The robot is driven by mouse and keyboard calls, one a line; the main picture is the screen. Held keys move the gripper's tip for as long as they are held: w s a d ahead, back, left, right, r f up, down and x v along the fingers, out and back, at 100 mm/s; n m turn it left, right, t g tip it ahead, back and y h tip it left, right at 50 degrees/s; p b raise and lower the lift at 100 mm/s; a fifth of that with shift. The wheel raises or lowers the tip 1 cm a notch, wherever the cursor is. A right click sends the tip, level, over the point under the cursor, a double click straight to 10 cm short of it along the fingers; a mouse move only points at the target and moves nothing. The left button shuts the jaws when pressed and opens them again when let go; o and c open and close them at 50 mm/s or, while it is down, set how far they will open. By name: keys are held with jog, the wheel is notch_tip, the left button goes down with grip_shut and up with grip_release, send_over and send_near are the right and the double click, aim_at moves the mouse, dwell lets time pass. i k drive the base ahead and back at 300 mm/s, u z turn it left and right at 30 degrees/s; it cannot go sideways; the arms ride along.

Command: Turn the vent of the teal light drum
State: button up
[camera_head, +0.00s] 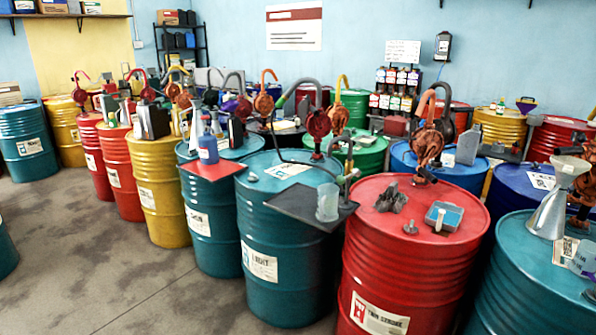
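A teal drum (283,270) stands upright near the centre, and its white label (260,262) seems to read "LIGHT". A small grey knob (252,177), apparently the vent, sits on its lid at the left; whether it is open or closed is too small to tell. A red hand pump (318,124) rises from the back of the lid. My gripper is not in view.
A dark tray (292,209) juts from the drum's front with a clear beaker (327,203) on it. A red drum (408,262) stands close at the right, another teal drum (213,239) at the left. Grey floor (110,265) is open at the front left.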

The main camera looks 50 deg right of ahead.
aim_at(253, 177)
jog(key=u, duration=0.15)
jog(key=k, duration=0.25)
jog(key=z, duration=0.5)
jog(key=i, duration=1.85)
jog(key=u, duration=0.4)
jog(key=k, duration=0.9)
jog(key=u, duration=0.1)
